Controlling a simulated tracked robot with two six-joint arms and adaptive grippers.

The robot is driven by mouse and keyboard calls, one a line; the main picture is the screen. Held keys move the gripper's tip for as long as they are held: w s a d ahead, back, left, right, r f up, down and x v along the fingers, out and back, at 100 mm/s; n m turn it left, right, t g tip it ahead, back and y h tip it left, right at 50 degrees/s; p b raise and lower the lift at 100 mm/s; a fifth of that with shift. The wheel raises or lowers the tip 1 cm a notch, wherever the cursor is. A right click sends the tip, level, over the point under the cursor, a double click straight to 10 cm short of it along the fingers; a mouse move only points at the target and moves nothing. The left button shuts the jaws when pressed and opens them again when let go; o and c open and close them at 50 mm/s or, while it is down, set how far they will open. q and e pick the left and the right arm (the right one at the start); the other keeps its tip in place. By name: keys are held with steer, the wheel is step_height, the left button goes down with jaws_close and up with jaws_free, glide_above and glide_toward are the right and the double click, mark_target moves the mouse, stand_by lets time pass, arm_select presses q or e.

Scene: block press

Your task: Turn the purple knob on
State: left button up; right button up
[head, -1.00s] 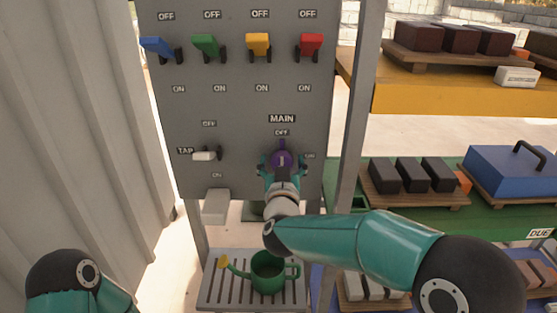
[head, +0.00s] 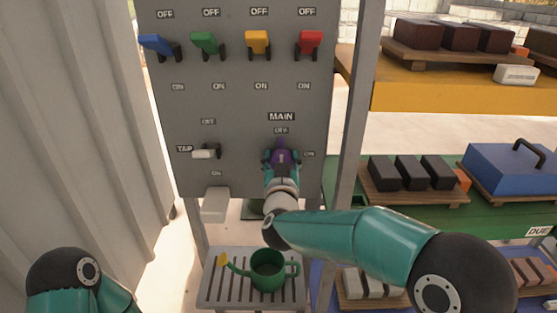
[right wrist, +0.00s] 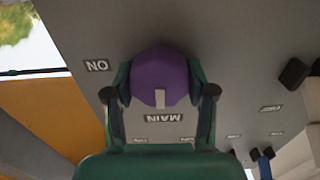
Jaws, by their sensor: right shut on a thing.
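The purple knob (head: 283,157) sits on the grey panel under the MAIN label (head: 281,117). In the right wrist view, which is upside down, the purple knob (right wrist: 159,76) is between my fingers. Its pale mark points toward the MAIN label (right wrist: 164,117) and the OFF side. An ON label (right wrist: 97,66) is off to one side; in the head view it is right of the knob. My right gripper (head: 281,160) is shut on the knob and hides part of it. My left arm shows at the lower left, but its gripper is out of view.
Blue (head: 157,45), green (head: 205,46), yellow (head: 257,43) and red (head: 310,42) levers line the panel's top. A white TAP lever (head: 205,153) is left of the knob. A green watering can (head: 268,271) stands below. Shelves with blocks are right.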

steer(key=m+b, duration=0.4)
steer(key=shift+f, duration=0.25)
steer(key=m+b, duration=0.3)
steer(key=m, duration=0.1)
steer(key=shift+d+m, duration=0.15)
steer(key=shift+m, duration=0.25)
steer(key=m+b, duration=0.3)
steer(key=m, duration=0.1)
steer(key=shift+d+f+b, duration=0.1)
steer(key=shift+f+b, duration=0.05)
steer(key=shift+b, duration=0.15)
steer(key=shift+f+m+b, duration=0.15)
steer(key=shift+m+b, duration=1.25)
steer(key=shift+m, duration=1.1)
steer(key=o, duration=1.1)
steer(key=shift+r, duration=0.2)
